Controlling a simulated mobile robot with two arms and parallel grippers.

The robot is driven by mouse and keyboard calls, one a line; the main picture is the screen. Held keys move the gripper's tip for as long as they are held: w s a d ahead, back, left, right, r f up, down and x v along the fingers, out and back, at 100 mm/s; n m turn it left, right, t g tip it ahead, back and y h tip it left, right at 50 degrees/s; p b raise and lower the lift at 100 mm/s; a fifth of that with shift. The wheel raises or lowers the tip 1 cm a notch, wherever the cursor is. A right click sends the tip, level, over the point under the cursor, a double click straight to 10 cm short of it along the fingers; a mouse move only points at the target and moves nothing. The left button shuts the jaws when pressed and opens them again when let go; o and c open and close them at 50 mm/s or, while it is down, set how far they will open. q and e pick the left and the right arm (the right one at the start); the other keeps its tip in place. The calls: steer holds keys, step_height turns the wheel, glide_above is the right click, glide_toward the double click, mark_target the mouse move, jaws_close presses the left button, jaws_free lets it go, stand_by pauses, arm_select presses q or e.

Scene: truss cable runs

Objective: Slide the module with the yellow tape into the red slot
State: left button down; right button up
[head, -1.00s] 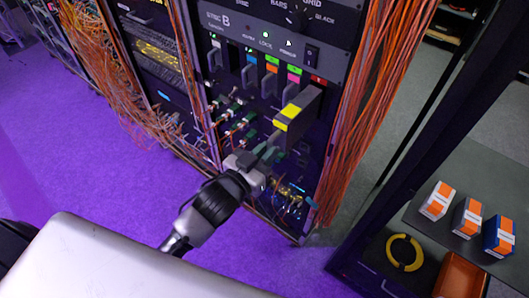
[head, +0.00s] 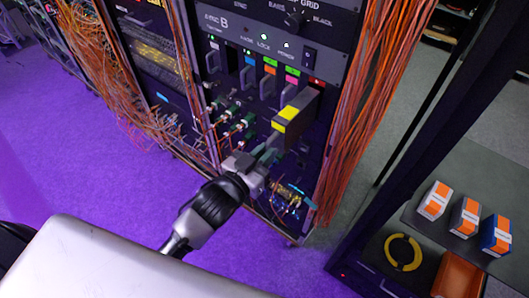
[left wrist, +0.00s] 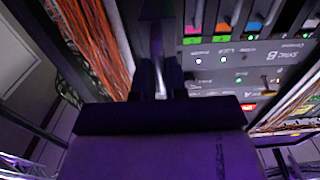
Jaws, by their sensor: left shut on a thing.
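The module with the yellow tape (head: 298,110) is a grey block, tilted in front of the lower right of the rack's module row. My left gripper (head: 262,160) is shut on its front end. In the left wrist view my gripper fingers (left wrist: 160,82) show around a light grey part, with a dark block beyond. My right gripper is not in view.
Seated modules with blue, green, orange and pink labels (head: 270,80) stand left of the red label. Connectors and cables (head: 235,125) sit close to my left gripper. Orange cable bundles (head: 365,110) hang at the right. A shelf with several boxes (head: 465,217) stands farther right.

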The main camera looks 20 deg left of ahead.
mark_target(277, 142)
arm_select(q)
steer(key=shift+r, duration=0.1)
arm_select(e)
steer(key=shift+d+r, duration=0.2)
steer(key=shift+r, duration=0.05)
arm_select(q)
steer(key=shift+w+d, duration=0.25)
steer(key=shift+w, duration=0.35)
steer(key=shift+x, duration=1.65)
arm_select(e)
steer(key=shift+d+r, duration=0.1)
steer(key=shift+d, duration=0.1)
arm_select(q)
steer(key=shift+p, duration=0.5)
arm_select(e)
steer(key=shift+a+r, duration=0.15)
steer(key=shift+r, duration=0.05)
arm_select(q)
steer(key=shift+b+x, duration=0.75)
steer(key=shift+x, duration=3.25)
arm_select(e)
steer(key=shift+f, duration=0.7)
arm_select(q)
steer(key=shift+w, duration=0.15)
